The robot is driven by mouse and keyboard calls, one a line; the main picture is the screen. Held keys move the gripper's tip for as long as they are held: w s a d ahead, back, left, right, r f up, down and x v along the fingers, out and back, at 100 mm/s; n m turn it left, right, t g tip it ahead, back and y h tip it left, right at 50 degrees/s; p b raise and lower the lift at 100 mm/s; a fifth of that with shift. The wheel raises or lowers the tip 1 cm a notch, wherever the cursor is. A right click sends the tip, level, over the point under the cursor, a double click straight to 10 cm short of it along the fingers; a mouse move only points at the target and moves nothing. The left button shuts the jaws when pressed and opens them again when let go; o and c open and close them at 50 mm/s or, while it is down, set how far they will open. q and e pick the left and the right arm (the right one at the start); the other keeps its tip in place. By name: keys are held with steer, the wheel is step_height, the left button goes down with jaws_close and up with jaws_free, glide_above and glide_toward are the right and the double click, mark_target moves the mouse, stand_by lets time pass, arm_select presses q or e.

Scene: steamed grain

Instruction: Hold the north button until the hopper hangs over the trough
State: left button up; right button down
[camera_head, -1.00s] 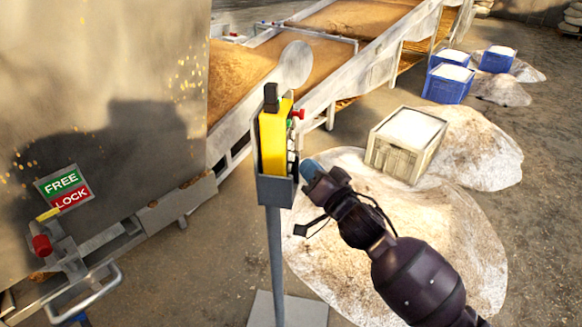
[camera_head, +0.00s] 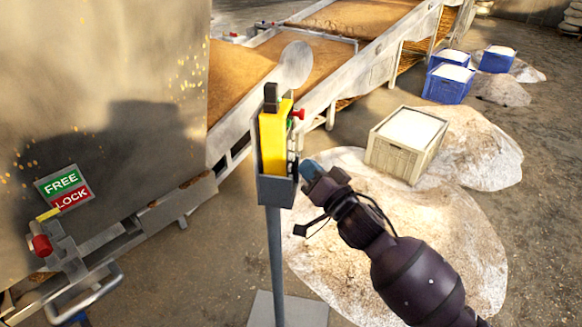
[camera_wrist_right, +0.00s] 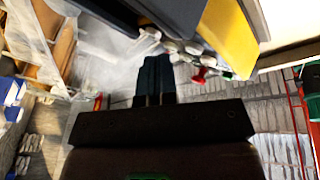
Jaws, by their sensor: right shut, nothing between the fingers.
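A yellow button box (camera_head: 273,140) stands in a grey holder on a post. Red, green and pale buttons face right; which is north I cannot read. My right gripper (camera_head: 311,170) is shut and empty, its blue fingertips just right of the lower pale buttons. In the right wrist view the shut fingers (camera_wrist_right: 155,75) point at a row of pale buttons (camera_wrist_right: 175,45); contact is not clear. A big grey metal body (camera_head: 100,90), perhaps the hopper, fills the left. Sloping grain-filled beds (camera_head: 305,62) lie behind; I cannot tell which is the trough. My left gripper is not in view.
A FREE/LOCK sign (camera_head: 64,188) and a red-knobbed latch (camera_head: 40,245) are on the left. A pale crate (camera_head: 395,155) stands right on spilled white powder (camera_head: 440,230). Blue crates (camera_head: 449,84) are farther back. Bare floor (camera_head: 185,275) lies left of the post.

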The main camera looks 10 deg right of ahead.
steer(key=shift+a, duration=0.1)
steer(key=shift+w+a, duration=0.15)
steer(key=shift+a, duration=0.15)
